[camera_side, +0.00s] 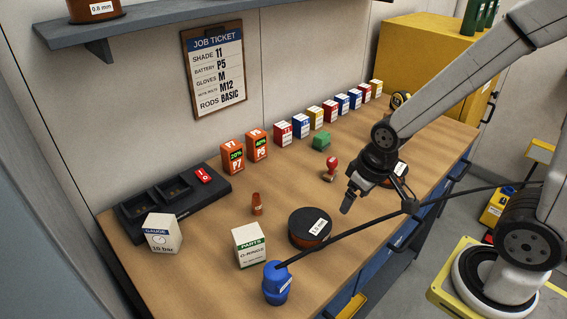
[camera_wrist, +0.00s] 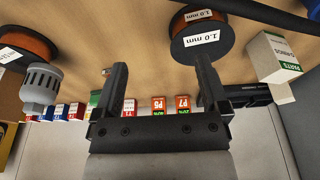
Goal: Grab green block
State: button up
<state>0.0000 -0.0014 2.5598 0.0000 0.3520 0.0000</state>
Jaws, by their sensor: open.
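The green block (camera_side: 321,140) lies on the wooden bench, in front of the row of small labelled boxes. My gripper (camera_side: 348,200) is above the bench, in front of the green block and to its right in the side view, apart from it. In the wrist view my gripper (camera_wrist: 161,72) has its two fingers wide apart with nothing between the tips. A small green patch (camera_wrist: 94,98) beside the left finger there looks like the block, partly hidden by the finger.
A red-handled stamp (camera_side: 330,168) stands between the block and my gripper. A dark wire spool (camera_side: 309,228) is nearer the front. Labelled boxes (camera_side: 301,126) line the wall behind the block. A charger tray (camera_side: 172,203) is at left. Bare bench lies around the block's front.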

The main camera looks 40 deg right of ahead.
jog(key=shift+r, duration=0.15)
jog(key=shift+w+v, duration=0.55)
jog(key=shift+v, duration=1.8)
jog(key=w+d+n+g+h, duration=0.1)
jog(key=w+d+n+h, duration=0.75)
jog(key=w, duration=0.55)
jog(key=w+d+n+h, duration=0.5)
jog(key=w+d+n, duration=0.5)
jog(key=w, duration=0.4)
send_near(323, 135)
jog(key=d, duration=0.2)
jog(key=shift+w+d+n, duration=0.3)
jog(key=shift+w+n, duration=0.05)
jog(key=shift+f, duration=0.5)
jog(key=shift+x, duration=1.35)
